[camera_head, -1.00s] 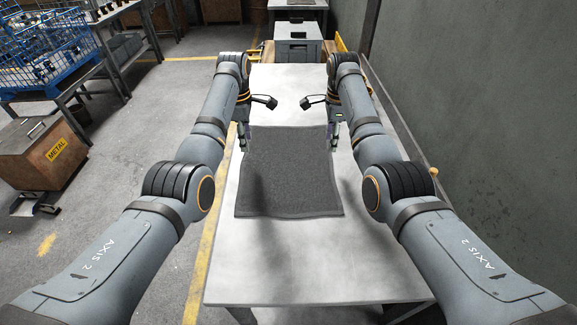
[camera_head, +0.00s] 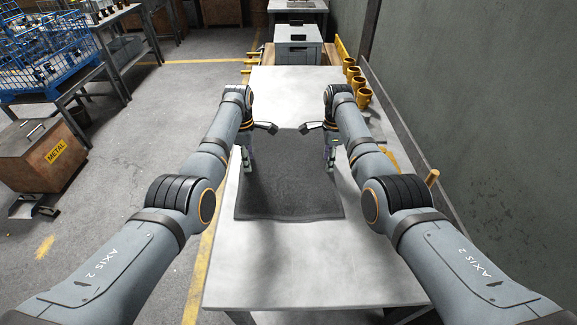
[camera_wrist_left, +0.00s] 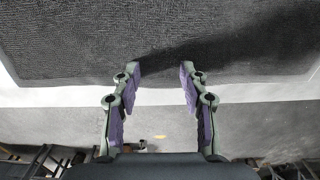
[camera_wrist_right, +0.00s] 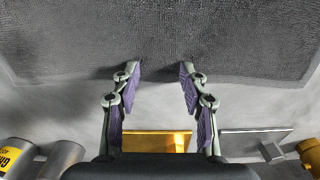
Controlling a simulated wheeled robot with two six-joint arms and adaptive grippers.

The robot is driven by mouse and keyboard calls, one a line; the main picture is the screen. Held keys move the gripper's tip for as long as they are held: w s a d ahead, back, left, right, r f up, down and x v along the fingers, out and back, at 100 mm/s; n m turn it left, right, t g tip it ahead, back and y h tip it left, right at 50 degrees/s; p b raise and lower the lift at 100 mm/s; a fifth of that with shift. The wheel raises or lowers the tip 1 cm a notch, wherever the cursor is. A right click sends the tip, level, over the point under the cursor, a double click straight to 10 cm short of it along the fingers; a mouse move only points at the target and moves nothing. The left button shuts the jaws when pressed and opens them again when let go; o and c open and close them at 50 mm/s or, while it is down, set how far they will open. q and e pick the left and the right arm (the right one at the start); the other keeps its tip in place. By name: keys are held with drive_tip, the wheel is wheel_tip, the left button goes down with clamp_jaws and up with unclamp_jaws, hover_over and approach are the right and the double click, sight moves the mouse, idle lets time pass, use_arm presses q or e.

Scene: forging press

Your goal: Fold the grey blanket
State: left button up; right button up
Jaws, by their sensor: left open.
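The grey blanket (camera_head: 285,190) lies on the light table, with its near edge around the table's middle. Its far part lies between my two grippers and is partly shadowed. My left gripper (camera_head: 245,160) is at the blanket's left edge. In the left wrist view its two purple-padded fingers (camera_wrist_left: 160,72) are spread, with their tips at the blanket's border and nothing between them. My right gripper (camera_head: 331,157) is at the blanket's right edge. In the right wrist view its fingers (camera_wrist_right: 160,72) are likewise spread and empty, tips at the border. Contact with the cloth is unclear.
The table (camera_head: 300,262) is bare in front of the blanket and behind it. Several yellow cylindrical parts (camera_head: 361,92) stand along its right side, near the wall (camera_head: 480,100). A grey box (camera_head: 298,45) stands beyond the far end. A metal-labelled bin (camera_head: 45,155) is on the floor at left.

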drive_tip(key=shift+s, duration=0.1)
use_arm(q)
drive_tip(key=shift+s+f, duration=0.1)
drive_tip(key=shift+f, duration=0.05)
clamp_jaws()
use_arm(e)
drive_tip(key=shift+f, duration=0.15)
clamp_jaws()
